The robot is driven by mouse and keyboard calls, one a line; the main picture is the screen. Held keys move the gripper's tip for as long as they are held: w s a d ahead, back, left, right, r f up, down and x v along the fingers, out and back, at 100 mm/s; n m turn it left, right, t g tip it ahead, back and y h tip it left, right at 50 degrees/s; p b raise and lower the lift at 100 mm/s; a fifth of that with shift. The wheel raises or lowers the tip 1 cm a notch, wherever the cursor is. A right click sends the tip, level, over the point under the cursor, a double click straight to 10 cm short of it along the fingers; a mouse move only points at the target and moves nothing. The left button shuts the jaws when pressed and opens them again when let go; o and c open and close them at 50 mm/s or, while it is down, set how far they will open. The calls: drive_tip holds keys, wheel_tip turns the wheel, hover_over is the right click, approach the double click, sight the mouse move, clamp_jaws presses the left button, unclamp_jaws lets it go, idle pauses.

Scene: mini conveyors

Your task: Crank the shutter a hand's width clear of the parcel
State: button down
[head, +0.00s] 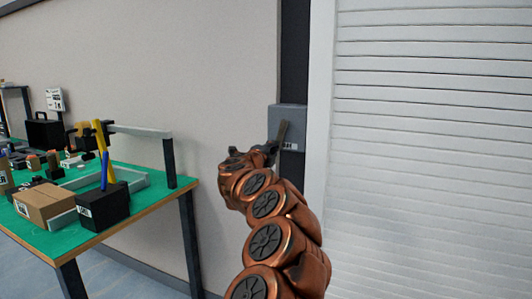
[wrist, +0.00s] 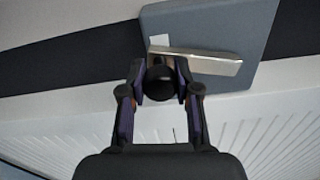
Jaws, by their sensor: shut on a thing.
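The shutter (head: 430,130) is a white slatted panel filling the right of the head view; its bottom edge is out of view. A grey crank box (head: 290,112) is mounted on the dark strip left of it. A metal crank arm (wrist: 205,61) lies across this box in the wrist view, with a round black knob (wrist: 160,83) at its left end. My gripper (wrist: 160,88) is shut on the knob, one finger on each side. In the head view my gripper (head: 264,152) is at the box's lower left. No parcel shows by the shutter.
A green-topped table (head: 150,181) stands at the left with a cardboard box (head: 45,203), a black bin (head: 103,207) and several small items. A black case (head: 44,133) is further back. Bare wall lies between the table and the crank box.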

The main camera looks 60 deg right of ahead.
drive_tip(key=shift+f, duration=0.15)
drive_tip(key=c, duration=0.8)
unclamp_jaws()
drive_tip(key=a, duration=1.2)
drive_tip(key=shift+s, duration=0.2)
